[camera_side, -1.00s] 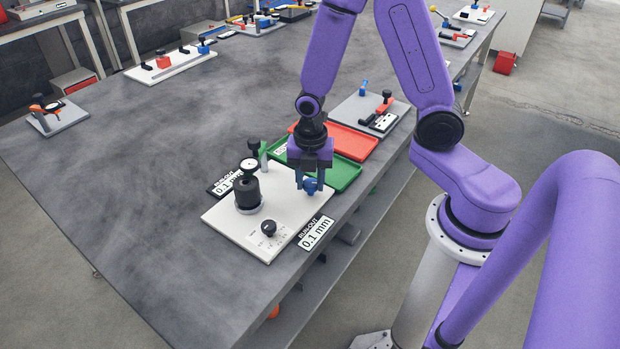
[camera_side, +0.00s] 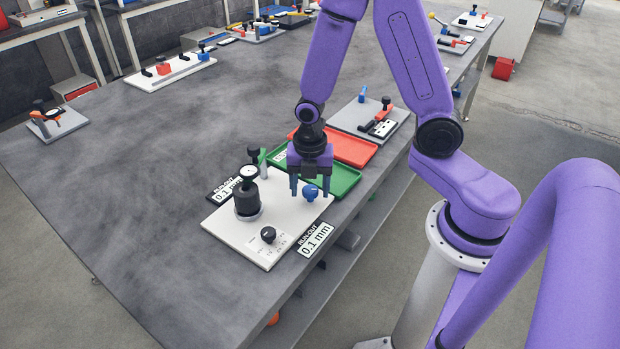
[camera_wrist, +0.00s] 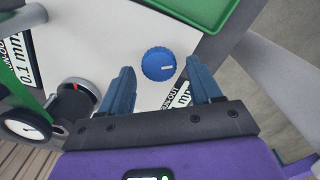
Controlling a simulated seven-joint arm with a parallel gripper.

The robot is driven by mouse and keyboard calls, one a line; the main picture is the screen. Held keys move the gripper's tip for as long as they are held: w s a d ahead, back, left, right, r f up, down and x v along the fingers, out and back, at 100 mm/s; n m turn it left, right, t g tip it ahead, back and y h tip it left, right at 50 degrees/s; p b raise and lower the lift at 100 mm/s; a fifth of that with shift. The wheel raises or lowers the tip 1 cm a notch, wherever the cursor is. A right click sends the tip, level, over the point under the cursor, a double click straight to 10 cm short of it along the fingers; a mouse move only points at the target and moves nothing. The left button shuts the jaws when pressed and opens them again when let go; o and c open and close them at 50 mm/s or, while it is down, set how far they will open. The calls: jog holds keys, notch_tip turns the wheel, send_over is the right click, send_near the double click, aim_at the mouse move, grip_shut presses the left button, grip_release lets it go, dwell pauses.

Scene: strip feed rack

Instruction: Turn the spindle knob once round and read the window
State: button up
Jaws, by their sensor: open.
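The blue round knob (camera_side: 310,193) stands on the white plate (camera_side: 225,228). In the wrist view the knob (camera_wrist: 158,64) has a ribbed rim and a white line pointing right. My gripper (camera_side: 310,190) is open above it, one finger to each side. In the wrist view, bare plate shows between the knob and both fingertips (camera_wrist: 160,72). The black spindle (camera_side: 248,200) stands in a metal ring; its red mark shows in the wrist view (camera_wrist: 75,97). I cannot tell which part is the window.
A black knob (camera_side: 268,234) is near the plate's front corner. "RUN-OUT 0.1 mm" labels (camera_side: 315,239) (camera_side: 226,190) lie at two plate edges. Green (camera_side: 346,180) and red (camera_side: 352,148) trays lie behind the gripper.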

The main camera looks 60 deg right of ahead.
aim_at(310, 191)
notch_tip(310, 191, up, 18)
jog(key=shift+f, duration=0.25)
dwell(0.5)
jog(key=s+a+f+m, duration=0.1)
jog(key=s+m, duration=0.5)
jog(key=s, duration=0.3)
jog(key=s+a+f+m, duration=0.1)
jog(key=s+m, duration=0.4)
jog(key=s, duration=0.4)
jog(key=shift+a+f+m, duration=0.35)
jog(key=shift+f+m, duration=0.05)
jog(key=shift+w, duration=0.1)
dwell(3.5)
